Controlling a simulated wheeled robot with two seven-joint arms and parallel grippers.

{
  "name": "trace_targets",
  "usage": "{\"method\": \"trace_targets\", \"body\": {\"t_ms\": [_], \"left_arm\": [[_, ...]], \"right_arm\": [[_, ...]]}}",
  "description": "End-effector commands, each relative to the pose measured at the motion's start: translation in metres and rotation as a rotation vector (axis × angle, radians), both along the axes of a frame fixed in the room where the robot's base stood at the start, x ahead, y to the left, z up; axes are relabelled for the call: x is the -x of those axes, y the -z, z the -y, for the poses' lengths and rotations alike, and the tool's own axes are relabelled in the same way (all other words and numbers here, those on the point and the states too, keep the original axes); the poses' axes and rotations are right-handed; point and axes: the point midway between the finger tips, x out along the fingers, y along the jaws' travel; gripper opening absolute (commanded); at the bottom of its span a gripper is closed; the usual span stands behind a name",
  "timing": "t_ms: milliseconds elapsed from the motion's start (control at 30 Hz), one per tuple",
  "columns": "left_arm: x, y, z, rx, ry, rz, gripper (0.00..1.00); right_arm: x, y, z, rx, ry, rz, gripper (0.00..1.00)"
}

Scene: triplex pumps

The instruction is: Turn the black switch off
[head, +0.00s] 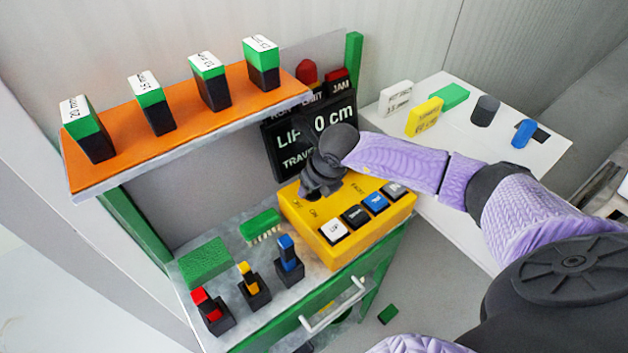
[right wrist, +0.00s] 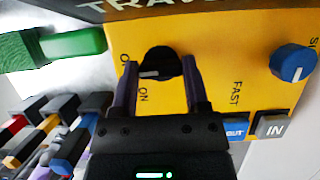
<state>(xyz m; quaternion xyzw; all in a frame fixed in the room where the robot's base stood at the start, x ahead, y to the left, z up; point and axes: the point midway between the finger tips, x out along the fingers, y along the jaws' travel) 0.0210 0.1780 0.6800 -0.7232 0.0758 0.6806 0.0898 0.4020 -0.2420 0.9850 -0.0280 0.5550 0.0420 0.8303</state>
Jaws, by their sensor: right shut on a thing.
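The black switch (right wrist: 160,62) is a round knob on the yellow control box (head: 350,249). In the right wrist view a pale mark on it points left, roughly between the ON label and a partly hidden label starting with O. I cannot tell its exact setting. My right gripper (right wrist: 160,75) is shut on the black switch, one finger on either side. In the head view my right wrist (head: 330,160) covers the switch. My left gripper is not in view.
A black display (head: 313,133) stands close behind the box. A blue knob (right wrist: 293,62) and several push buttons (head: 355,215) share the box face. Red, yellow and blue levers (head: 288,255) stand to the left on the bench. An orange shelf (head: 185,140) holds several green-black blocks.

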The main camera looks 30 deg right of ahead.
Motion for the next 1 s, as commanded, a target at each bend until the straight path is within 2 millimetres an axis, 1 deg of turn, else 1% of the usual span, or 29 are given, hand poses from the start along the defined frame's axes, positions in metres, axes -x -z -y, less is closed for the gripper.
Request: {"method": "trace_targets", "body": {"t_ms": [167, 600, 633, 667, 700, 767, 800, 1000], "left_arm": [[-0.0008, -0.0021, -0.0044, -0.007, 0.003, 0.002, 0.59], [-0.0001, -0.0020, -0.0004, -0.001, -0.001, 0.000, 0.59], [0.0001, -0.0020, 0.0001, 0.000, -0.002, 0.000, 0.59], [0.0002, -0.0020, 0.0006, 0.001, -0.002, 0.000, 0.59], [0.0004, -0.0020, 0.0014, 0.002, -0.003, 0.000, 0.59], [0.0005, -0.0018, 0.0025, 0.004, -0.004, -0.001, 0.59], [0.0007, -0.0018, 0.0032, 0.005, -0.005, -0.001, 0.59], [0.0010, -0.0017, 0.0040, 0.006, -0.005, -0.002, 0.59]], "right_arm": [[-0.0007, -0.0013, 0.0001, 0.000, 0.031, 0.003, 0.00], [-0.0007, -0.0009, 0.0003, 0.000, 0.040, 0.003, 0.00], [-0.0007, -0.0009, 0.0003, -0.001, 0.040, 0.003, 0.63], [-0.0007, -0.0009, 0.0003, -0.001, 0.040, 0.003, 0.69], [-0.0006, -0.0009, 0.0002, 0.000, 0.039, 0.002, 0.78], [-0.0006, -0.0008, 0.0002, 0.000, 0.039, 0.002, 0.91], [-0.0005, -0.0006, 0.0001, 0.000, 0.039, 0.002, 0.94], [-0.0002, -0.0003, 0.0000, 0.000, 0.038, 0.001, 0.94]]}}
